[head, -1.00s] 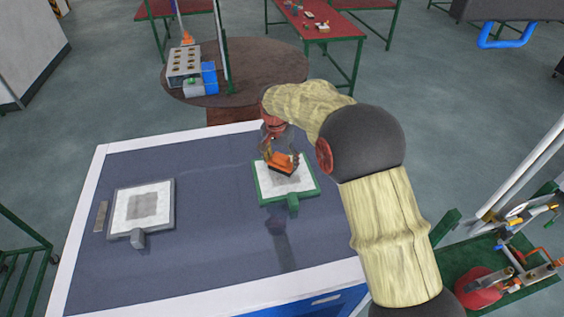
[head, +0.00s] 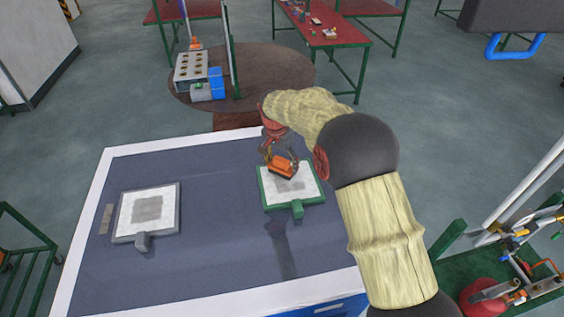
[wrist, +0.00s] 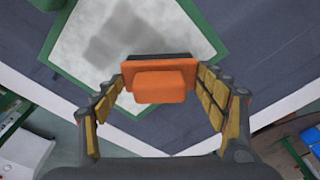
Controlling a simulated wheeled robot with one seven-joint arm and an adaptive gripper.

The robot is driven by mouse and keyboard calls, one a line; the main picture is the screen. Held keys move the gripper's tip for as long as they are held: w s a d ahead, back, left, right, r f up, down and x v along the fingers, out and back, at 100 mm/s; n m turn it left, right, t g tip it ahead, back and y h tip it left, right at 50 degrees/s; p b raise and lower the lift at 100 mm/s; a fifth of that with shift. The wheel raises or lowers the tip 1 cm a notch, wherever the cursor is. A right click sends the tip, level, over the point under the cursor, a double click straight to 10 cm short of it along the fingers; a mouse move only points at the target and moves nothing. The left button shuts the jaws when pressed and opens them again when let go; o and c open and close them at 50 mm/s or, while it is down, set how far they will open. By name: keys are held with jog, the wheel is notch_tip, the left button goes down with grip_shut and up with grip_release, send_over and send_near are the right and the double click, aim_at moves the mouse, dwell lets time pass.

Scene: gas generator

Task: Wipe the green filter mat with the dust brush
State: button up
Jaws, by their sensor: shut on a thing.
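The green filter mat (head: 313,200) lies on the right part of the workbench, a white pad with a grey dust patch inside a green frame with a handle. It also shows in the wrist view (wrist: 205,32). My gripper (head: 281,158) is shut on the dust brush (head: 283,168), an orange block with a dark underside. In the wrist view the brush (wrist: 158,86) sits between the finger pads, over the mat's edge near the grey patch (wrist: 125,45). Whether its bristles touch the mat cannot be told.
A grey-framed mat (head: 147,212) with a grey patch lies on the left of the workbench (head: 215,240), beside a small flat strip (head: 105,219). A round brown table (head: 275,70) with equipment stands behind. The bench middle is clear.

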jog(key=shift+s+d+b, duration=0.25)
jog(key=shift+s+b, duration=0.1)
jog(key=shift+s, duration=0.9)
jog(key=shift+s+d+f+b, duration=0.1)
jog(key=shift+s+d+b, duration=0.25)
jog(key=shift+s, duration=0.85)
jog(key=shift+s+d+r+b, duration=0.1)
jog(key=shift+s+b, duration=0.35)
jog(key=shift+s, duration=0.7)
jog(key=shift+s+d+f+b, duration=0.1)
jog(key=shift+s+d+b, duration=0.25)
jog(key=shift+s, duration=0.85)
jog(key=shift+a, duration=0.1)
notch_tip(320, 180, up, 6)
jog(key=p, duration=0.3)
jog(key=shift+w, duration=0.15)
notch_tip(320, 180, up, 3)
jog(key=shift+r+p, duration=0.1)
jog(key=shift+p, duration=0.9)
